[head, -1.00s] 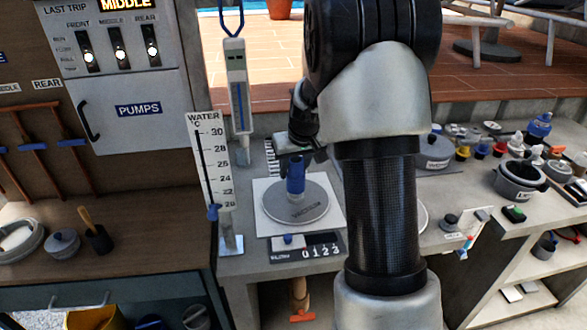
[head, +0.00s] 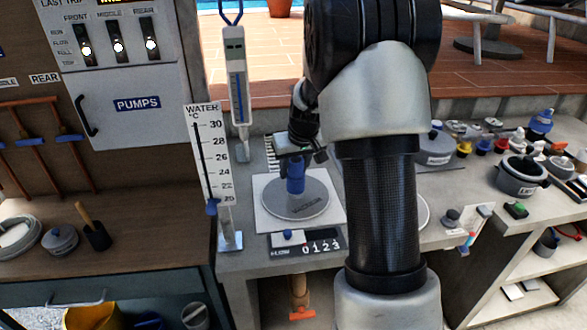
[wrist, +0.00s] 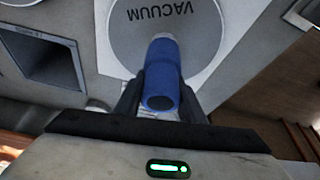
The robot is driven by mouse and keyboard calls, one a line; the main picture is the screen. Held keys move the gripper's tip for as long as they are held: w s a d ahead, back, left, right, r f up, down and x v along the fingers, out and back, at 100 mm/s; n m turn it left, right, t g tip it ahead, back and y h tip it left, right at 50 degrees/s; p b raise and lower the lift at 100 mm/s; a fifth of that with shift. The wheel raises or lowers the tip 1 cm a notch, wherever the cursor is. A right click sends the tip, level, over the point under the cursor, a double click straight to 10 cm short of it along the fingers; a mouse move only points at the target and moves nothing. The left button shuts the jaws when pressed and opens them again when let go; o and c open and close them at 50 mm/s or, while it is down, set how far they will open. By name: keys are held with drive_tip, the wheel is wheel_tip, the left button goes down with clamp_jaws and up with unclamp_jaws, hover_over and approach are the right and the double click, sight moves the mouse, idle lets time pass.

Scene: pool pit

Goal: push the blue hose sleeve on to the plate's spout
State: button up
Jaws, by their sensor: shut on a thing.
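The blue hose sleeve (head: 295,178) stands roughly upright over the round grey plate (head: 313,207) marked VACUUM. My gripper (head: 296,157) is shut on the sleeve's upper part. In the wrist view the sleeve (wrist: 161,75) sits between the two dark fingers of my gripper (wrist: 158,100), its open end towards the camera. A short grey piece (wrist: 163,37) shows at the sleeve's far end, against the plate (wrist: 200,22); it looks like the spout. How far the sleeve reaches over it cannot be told.
The plate lies on a white square (head: 268,222) on the grey counter. A counter box (head: 322,243) with digits is in front, and a water thermometer board (head: 208,150) stands at left. Jars and caps (head: 480,148) crowd the right. My arm hides part of the counter.

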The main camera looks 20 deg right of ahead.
drive_tip(key=shift+f+b, duration=0.35)
idle(0.6)
drive_tip(key=o, duration=1.3)
drive_tip(key=shift+r, duration=0.1)
drive_tip(key=shift+r+p, duration=1.6)
drive_tip(key=shift+r, duration=0.85)
drive_tip(key=shift+r+p, duration=1.25)
drive_tip(key=shift+r, duration=0.75)
drive_tip(key=shift+f, duration=0.1)
